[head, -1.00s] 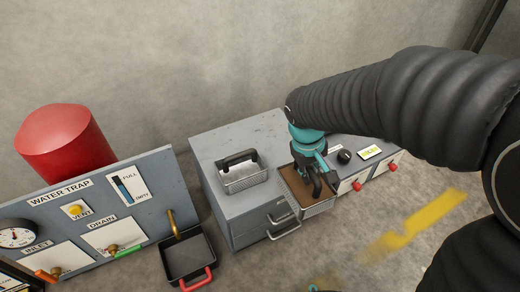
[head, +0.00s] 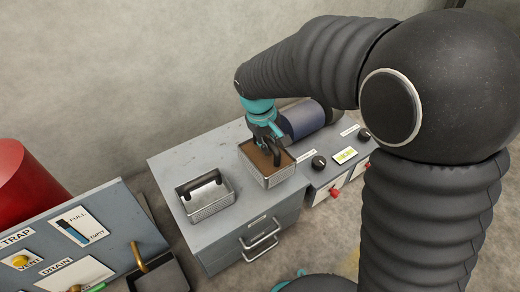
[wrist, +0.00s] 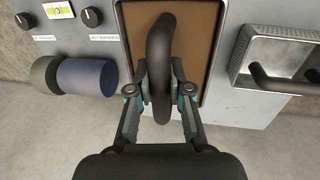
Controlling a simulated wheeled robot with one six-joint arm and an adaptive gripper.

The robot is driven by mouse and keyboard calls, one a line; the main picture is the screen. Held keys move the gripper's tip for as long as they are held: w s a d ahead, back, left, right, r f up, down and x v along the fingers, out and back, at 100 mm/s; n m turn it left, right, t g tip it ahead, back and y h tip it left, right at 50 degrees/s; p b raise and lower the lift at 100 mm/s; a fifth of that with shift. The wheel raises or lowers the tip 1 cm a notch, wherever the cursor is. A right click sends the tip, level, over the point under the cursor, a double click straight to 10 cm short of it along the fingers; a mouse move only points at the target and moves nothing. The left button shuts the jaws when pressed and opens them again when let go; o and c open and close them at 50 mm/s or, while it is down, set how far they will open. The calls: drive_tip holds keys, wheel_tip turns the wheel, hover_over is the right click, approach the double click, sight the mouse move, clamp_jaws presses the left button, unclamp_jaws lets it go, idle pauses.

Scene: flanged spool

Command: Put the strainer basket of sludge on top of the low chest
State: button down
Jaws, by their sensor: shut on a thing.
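My gripper (head: 270,145) is shut on the black arched handle of the strainer basket of sludge (head: 268,176), a metal basket filled level with brown matter. In the wrist view my gripper (wrist: 160,92) has a finger on each side of the handle, over the brown sludge (wrist: 192,50). The low chest (head: 222,237) is grey with drawer handles on its front. The basket is level over the right part of the chest's top; whether it touches the top I cannot tell.
An empty strainer basket (head: 208,204) with a black handle stands on the chest's left part, and shows in the wrist view (wrist: 240,72). A panel with knobs (head: 319,162) and a dark blue cylinder (wrist: 85,80) adjoin the chest's right. The water trap panel (head: 60,240) is at left.

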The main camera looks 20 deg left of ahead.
sight(256, 148)
drive_tip(key=w+a+f, duration=0.2)
drive_tip(key=w, duration=0.1)
drive_tip(key=shift+w+a+f, duration=0.25)
drive_tip(key=shift+a+f, duration=0.1)
drive_tip(key=shift+f, duration=0.05)
drive_tip(key=shift+f+b, duration=0.3)
drive_tip(key=shift+f, duration=1.6)
drive_tip(key=shift+f+b, duration=0.35)
drive_tip(key=shift+f, duration=0.3)
drive_tip(key=c, duration=1.1)
unclamp_jaws()
drive_tip(key=shift+r, duration=0.1)
drive_tip(key=r, duration=0.4)
drive_tip(key=s+a+r+p, duration=0.1)
drive_tip(key=r, duration=0.3)
drive_tip(key=r+p, duration=0.1)
drive_tip(key=r, duration=0.3)
drive_tip(key=shift+s+a+r, duration=0.25)
drive_tip(key=shift+s+r, duration=0.15)
